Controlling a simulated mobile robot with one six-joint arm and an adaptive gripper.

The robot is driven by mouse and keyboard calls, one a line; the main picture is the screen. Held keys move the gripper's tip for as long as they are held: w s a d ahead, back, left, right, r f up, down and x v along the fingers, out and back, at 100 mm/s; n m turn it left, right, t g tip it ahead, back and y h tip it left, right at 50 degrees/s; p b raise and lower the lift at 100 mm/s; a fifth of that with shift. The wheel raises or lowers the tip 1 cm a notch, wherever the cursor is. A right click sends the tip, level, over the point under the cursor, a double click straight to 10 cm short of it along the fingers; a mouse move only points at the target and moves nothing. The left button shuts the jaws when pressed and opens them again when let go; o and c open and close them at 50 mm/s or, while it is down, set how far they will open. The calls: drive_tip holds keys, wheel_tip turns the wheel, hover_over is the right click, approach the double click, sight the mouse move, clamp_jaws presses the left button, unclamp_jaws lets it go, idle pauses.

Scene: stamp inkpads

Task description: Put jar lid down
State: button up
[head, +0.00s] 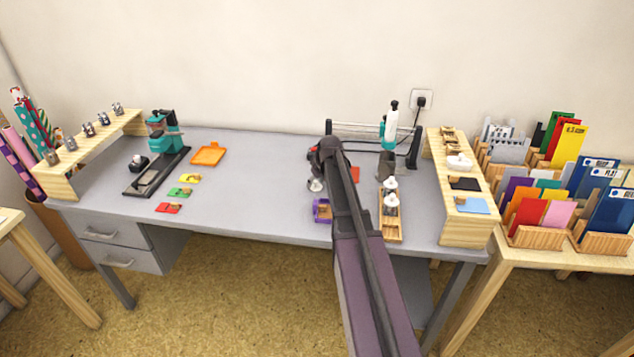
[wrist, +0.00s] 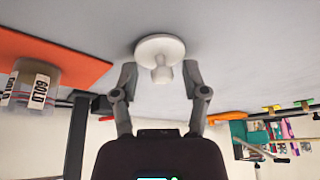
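The white jar lid (wrist: 160,48), a round disc with a knob, rests against the grey table top in the wrist view, knob toward me. My gripper (wrist: 160,76) is open, its two fingers on either side of the knob with a visible gap to each. In the head view the lid (head: 315,185) is a small pale shape just below my gripper (head: 317,174). An open-looking jar labelled GOLD (wrist: 42,82) stands on an orange-red mat (wrist: 85,62) beside the lid in the wrist view. My arm hides part of this area in the head view.
A wooden tray (head: 391,230) with white-topped bottles is right of my arm. A wire rack (head: 350,128) stands behind. The grey table (head: 255,195) is clear left of my gripper.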

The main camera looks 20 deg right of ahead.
drive_tip(key=shift+r, duration=0.15)
drive_tip(key=shift+r, duration=0.1)
drive_tip(key=p+v, duration=1.1)
drive_tip(key=shift+r, duration=0.4)
drive_tip(key=shift+s+d, duration=0.1)
drive_tip(key=shift+s, duration=0.05)
idle(0.8)
drive_tip(key=s+a+f+m+g, duration=0.1)
drive_tip(key=s+a+g, duration=0.3)
drive_tip(key=s+a, duration=1.7)
drive_tip(key=a+m, duration=0.1)
drive_tip(key=a, duration=0.1)
drive_tip(key=shift+s+a+f+g+h, duration=0.2)
drive_tip(key=shift+a+g+h, duration=0.1)
drive_tip(key=shift+h, duration=0.1)
drive_tip(key=shift+w, duration=0.1)
drive_tip(key=shift+r+p, duration=0.1)
drive_tip(key=shift+p, duration=0.2)
